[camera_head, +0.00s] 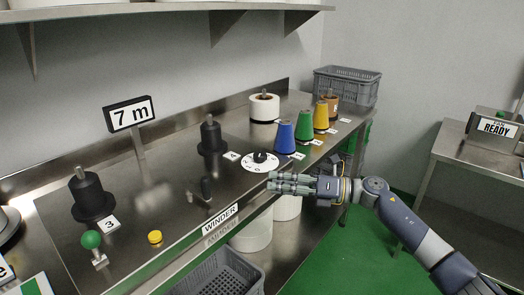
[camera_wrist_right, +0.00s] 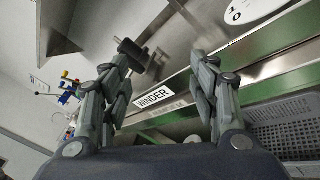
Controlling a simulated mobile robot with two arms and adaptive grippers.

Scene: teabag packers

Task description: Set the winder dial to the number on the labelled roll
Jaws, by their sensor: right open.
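The winder dial (camera_head: 260,161) is a white disc with a black knob on the steel bench, behind the WINDER label (camera_head: 220,219). Part of the disc (camera_wrist_right: 258,10) shows at the top right of the right wrist view with a 10 on it; the knob is outside that view. I cannot read the setting. My right gripper (camera_head: 272,183) is open and empty, just in front of the dial at the bench's front edge. Its fingers (camera_wrist_right: 165,78) are apart in the wrist view. A white roll (camera_head: 264,108) stands at the back; I read no number on it. My left gripper is not in view.
A 7 m sign (camera_head: 129,116) stands at the back left. Black spindles (camera_head: 211,137), a green-knobbed lever (camera_head: 91,240) and a yellow button (camera_head: 155,237) are left of the dial. A grey crate (camera_head: 347,88) is behind.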

